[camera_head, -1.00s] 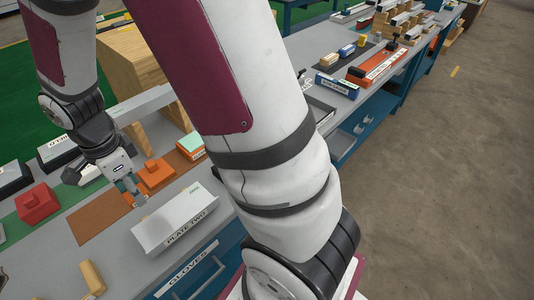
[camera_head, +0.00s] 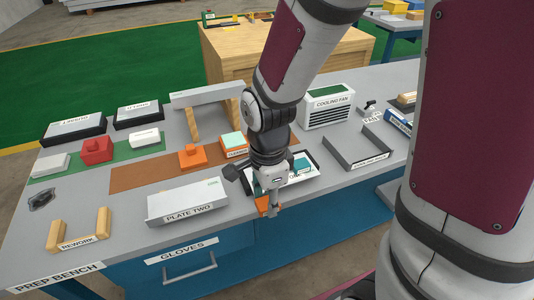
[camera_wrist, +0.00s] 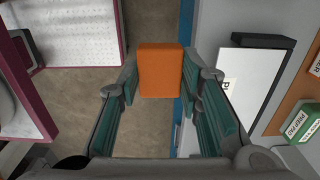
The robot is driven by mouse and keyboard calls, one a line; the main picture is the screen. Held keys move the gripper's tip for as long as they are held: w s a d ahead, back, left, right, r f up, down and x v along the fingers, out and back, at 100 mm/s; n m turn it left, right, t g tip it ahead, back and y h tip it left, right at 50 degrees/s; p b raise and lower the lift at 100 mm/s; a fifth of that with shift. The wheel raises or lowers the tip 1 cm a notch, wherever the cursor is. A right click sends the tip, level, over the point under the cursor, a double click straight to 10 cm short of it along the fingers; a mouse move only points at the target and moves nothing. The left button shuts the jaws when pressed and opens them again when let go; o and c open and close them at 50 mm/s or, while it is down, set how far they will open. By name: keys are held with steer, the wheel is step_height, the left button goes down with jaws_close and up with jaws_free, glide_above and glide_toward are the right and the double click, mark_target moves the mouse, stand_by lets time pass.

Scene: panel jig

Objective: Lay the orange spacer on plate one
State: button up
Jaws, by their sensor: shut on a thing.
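My gripper (camera_head: 266,204) is shut on the orange spacer (camera_wrist: 160,70), a plain block between its teal finger pads. In the head view the spacer (camera_head: 263,205) shows small at the bench's front edge, with floor behind it in the wrist view. I cannot tell whether this is plate one. Plate two (camera_head: 187,200), pale and labelled, stands to the left of my gripper.
An orange knobbed block (camera_head: 192,158) and a green-topped box (camera_head: 233,145) stand on the brown mat (camera_head: 135,177). A grey open bracket (camera_head: 360,150) and the cooling fan box (camera_head: 328,105) are to the right. Wooden rework posts (camera_head: 78,232) are at left.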

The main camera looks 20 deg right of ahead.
steer(key=w+d, duration=0.1)
steer(key=w, duration=0.3)
steer(key=w+d, duration=0.1)
steer(key=w, duration=0.3)
steer(key=w+d+f, duration=0.1)
steer(key=w+d, duration=0.1)
steer(key=w, duration=0.2)
steer(key=shift+f, duration=0.1)
steer(key=shift+w+f, duration=0.1)
steer(key=shift+f, duration=1.65)
steer(key=shift+f, duration=0.1)
steer(key=o, duration=1.2)
steer(key=shift+c, duration=0.2)
step_height(320, 180, up, 12)
steer(key=s+r+n+t, duration=0.2)
steer(key=s+r+n, duration=0.6)
steer(key=s+r, duration=0.3)
steer(key=s+n+t, duration=0.1)
steer(key=s+n, duration=0.9)
steer(key=s, duration=0.4)
steer(key=shift+s+d+r, duration=0.15)
steer(key=shift+r, duration=0.25)
